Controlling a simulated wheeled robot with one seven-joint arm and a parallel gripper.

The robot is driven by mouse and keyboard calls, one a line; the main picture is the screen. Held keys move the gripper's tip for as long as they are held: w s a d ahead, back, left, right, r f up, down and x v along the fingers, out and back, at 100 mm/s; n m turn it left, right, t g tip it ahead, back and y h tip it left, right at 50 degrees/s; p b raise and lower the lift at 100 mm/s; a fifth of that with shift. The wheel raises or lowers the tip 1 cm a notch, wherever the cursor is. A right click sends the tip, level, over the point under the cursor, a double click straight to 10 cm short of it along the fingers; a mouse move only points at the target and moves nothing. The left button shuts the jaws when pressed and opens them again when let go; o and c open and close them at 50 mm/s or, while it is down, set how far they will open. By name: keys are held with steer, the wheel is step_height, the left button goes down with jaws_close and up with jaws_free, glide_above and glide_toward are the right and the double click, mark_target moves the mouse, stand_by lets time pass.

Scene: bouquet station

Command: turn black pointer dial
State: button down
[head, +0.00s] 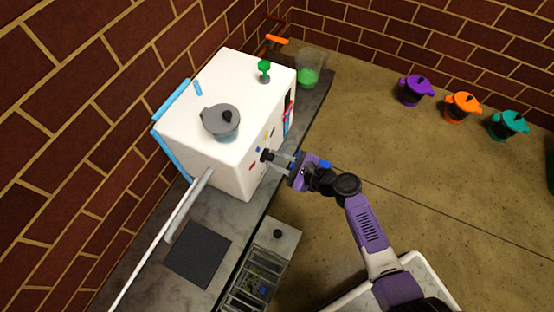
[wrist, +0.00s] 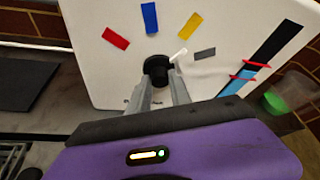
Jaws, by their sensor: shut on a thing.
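The black pointer dial (wrist: 155,66) is on the front face of the white machine (head: 225,160). Its short white pointer (wrist: 178,55) points up and right in the wrist view, between the yellow mark (wrist: 185,33) and the grey mark (wrist: 205,54). A blue mark (wrist: 150,18) and a red mark (wrist: 115,39) lie further round to the left. My gripper (wrist: 160,90) has its two fingers closed on the dial's sides. In the head view my gripper (head: 274,157) reaches the machine's front from the right, and the dial is partly hidden by the fingers.
A grey lidded pot (head: 222,122) and a green knob (head: 264,68) are on the machine's top. A clear container with green contents (head: 308,77) stands behind it. A slotted rack (head: 250,285) is at the front. Purple, orange and teal pots stand far right.

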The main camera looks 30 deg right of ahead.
steer(key=shift+a+f+n+t+h+b, duration=0.15)
steer(key=shift+n+t+h+b, duration=0.25)
steer(key=shift+n+b, duration=0.6)
steer(key=c, duration=1.2)
jaws_free()
steer(key=p+v, duration=0.2)
steer(key=v, duration=0.6)
